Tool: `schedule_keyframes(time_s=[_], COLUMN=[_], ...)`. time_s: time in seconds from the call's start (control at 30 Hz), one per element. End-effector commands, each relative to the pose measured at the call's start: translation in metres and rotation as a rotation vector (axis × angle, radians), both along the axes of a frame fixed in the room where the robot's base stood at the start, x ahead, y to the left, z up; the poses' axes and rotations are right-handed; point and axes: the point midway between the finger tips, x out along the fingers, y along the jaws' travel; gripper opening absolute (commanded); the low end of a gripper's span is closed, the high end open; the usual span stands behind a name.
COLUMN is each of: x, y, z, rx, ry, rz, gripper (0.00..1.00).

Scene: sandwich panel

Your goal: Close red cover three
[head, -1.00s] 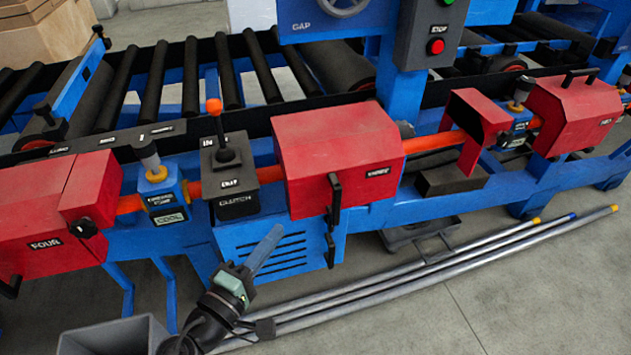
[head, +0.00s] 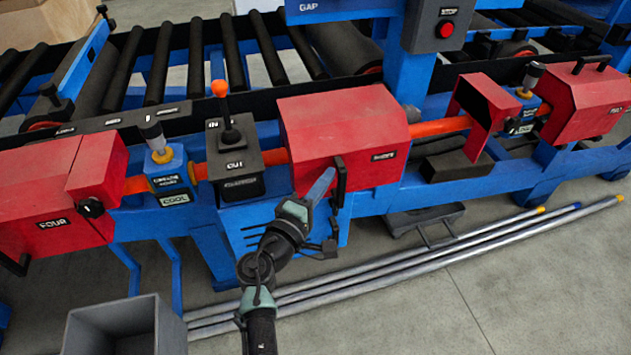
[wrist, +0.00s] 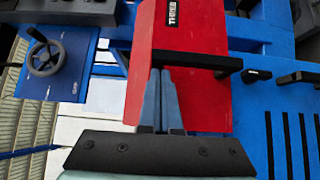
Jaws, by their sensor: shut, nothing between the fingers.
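Red cover three (head: 335,125) is the large red box in the middle of the machine in the head view. It sits over the orange pipe, its label at the lower right of its front. In the wrist view the fingers (wrist: 161,72) point at the red face of the cover (wrist: 190,60), beside the black handle bar (wrist: 195,60). I cannot tell whether they touch it.
Red cover four (head: 50,195) is at the left. A smaller red cover (head: 478,100) at the right shows its dark hollow inside. A black lever box (head: 232,160) stands left of cover three. A grey bin (head: 125,330) and long metal pipes (head: 430,260) lie on the floor.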

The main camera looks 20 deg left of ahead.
Motion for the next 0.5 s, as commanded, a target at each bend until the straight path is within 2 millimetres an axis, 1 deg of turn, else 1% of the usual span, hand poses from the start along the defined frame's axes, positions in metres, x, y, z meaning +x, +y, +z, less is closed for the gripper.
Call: schedule_keyframes(time_s=[0.33,0.43,0.5], x=[0.001,0.006,0.012], y=[-0.002,-0.009,-0.019], z=[0.000,-0.001,-0.002], rx=[0.000,0.001,0.002], ry=[0.000,-0.001,-0.001], rz=[-0.001,-0.002,-0.006], gripper=[0.00,0.00,0.00])
